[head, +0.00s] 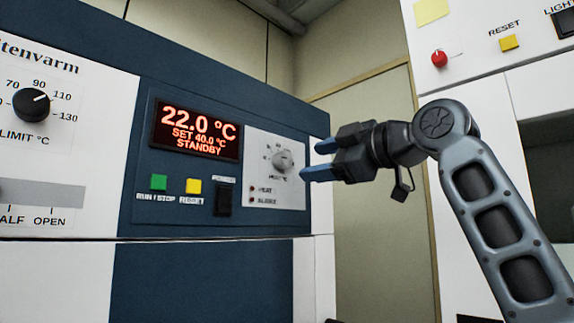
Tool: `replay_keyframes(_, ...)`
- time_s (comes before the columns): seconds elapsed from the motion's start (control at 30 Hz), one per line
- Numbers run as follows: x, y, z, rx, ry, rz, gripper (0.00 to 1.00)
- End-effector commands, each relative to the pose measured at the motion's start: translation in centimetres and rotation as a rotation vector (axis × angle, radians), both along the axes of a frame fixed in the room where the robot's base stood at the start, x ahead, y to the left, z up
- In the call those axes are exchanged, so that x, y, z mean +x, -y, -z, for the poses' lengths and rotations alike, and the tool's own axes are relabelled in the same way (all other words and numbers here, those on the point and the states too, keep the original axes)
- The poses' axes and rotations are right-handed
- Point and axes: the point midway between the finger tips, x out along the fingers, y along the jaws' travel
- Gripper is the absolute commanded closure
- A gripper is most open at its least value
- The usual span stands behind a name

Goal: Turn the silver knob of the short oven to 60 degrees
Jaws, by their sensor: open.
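The silver knob (282,160) sits on a light grey dial plate (262,196) at the right end of a dark blue control panel. Its pointer direction and the scale numbers are too small to read surely. A red display (198,130) on the panel reads 22.0 °C, SET 40.0 °C, STANDBY. My gripper (312,159) is open and empty, with its blue-tipped fingers pointing left toward the knob. The fingers look close to the knob and overlap the panel's right edge; I cannot tell the exact gap, but they are not around the knob.
A green button (158,182), a yellow button (193,186) and a black switch (222,200) lie left of the dial plate. A black limit knob (31,104) is at far left. A white cabinet with a red knob (439,58) stands at right, behind my arm.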

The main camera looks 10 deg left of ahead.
Motion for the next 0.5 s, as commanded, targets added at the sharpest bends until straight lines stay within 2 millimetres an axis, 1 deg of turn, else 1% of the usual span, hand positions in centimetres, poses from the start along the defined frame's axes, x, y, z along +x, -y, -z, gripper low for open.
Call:
replay_keyframes(0.03, -0.3, -0.1, -0.9, -0.014, 0.014, -0.005, 0.37)
replay_keyframes(0.1, -0.6, -0.3, -1.6, -0.028, 0.023, -0.011, 0.37)
replay_keyframes(0.2, -0.4, -0.8, -1.9, -0.034, 0.025, -0.015, 0.37)
replay_keyframes(0.27, 0.0, -1.2, -2.0, -0.034, 0.024, -0.015, 0.37)
replay_keyframes(0.5, 2.2, -4.2, -2.1, -0.032, 0.024, -0.017, 0.37)
